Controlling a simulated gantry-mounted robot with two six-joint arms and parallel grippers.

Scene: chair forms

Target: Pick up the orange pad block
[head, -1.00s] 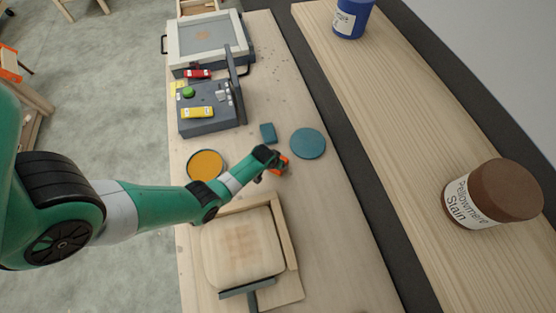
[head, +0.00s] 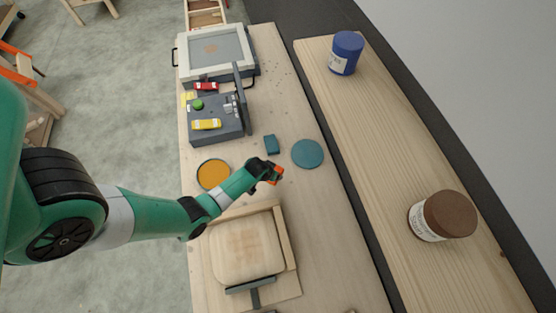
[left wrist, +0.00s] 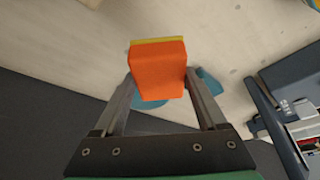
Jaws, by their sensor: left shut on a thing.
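The orange pad block (left wrist: 158,75) is an orange block with a yellow layer along its far edge in the left wrist view. My left gripper (left wrist: 160,85) is shut on it, with one finger on each side. My right gripper is not in view.
A teal block (head: 271,145) and a teal disc (head: 307,153) lie just beyond the gripper. A round orange-filled dish (head: 213,174) is to the left. A wooden chair form (head: 246,250) stands nearer. A brown jar (head: 450,215) and a blue jar (head: 345,53) stand on the shelf board (head: 385,130).

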